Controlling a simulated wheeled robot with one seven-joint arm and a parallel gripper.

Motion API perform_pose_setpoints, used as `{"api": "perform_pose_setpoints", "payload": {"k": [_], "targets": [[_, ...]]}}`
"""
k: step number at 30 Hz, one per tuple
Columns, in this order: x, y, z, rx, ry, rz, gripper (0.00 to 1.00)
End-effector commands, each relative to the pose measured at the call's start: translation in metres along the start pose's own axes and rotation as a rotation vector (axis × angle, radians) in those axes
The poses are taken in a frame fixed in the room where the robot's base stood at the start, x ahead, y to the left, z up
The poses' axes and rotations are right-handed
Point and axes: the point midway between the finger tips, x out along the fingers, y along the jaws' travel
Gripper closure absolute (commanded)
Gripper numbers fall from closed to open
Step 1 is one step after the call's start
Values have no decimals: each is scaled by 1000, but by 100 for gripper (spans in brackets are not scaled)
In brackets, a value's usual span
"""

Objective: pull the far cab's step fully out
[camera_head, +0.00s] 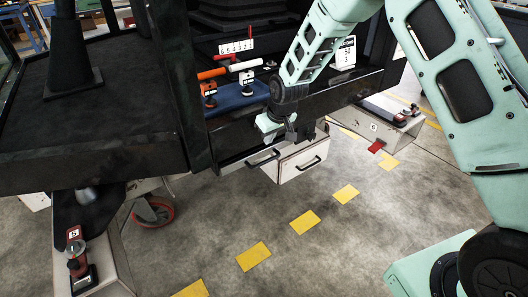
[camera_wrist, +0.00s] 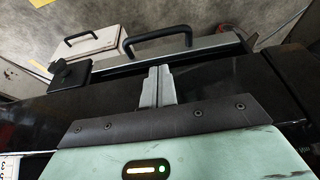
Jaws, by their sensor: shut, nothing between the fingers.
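My gripper (camera_head: 292,132) is in front of the dark cab's lower edge in the head view. In the wrist view its two grey fingers (camera_wrist: 155,82) are shut together and empty. Below it is a pale front with a black bar handle (camera_head: 263,158); this handle (camera_wrist: 158,40) lies just beyond the fingertips in the wrist view, apart from them. Beside it a white drawer-like box (camera_head: 296,172) sticks out, with its own black handle (camera_head: 309,163). I cannot tell which of the two fronts is the step.
A dark shelf holds a blue mat (camera_head: 238,97) with red and orange tools. A pale box (camera_head: 385,133) stands out at the right, another (camera_head: 103,272) at lower left. A caster wheel (camera_head: 152,211) is under the near cab. Floor with yellow marks (camera_head: 305,222) is open in front.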

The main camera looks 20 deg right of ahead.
Motion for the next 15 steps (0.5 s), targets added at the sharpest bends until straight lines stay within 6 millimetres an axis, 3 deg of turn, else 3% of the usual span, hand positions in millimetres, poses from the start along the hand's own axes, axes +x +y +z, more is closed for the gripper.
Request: {"api": "perform_pose_setpoints", "payload": {"k": [15], "targets": [[80, 0, 2, 0, -2, 0, 100]]}}
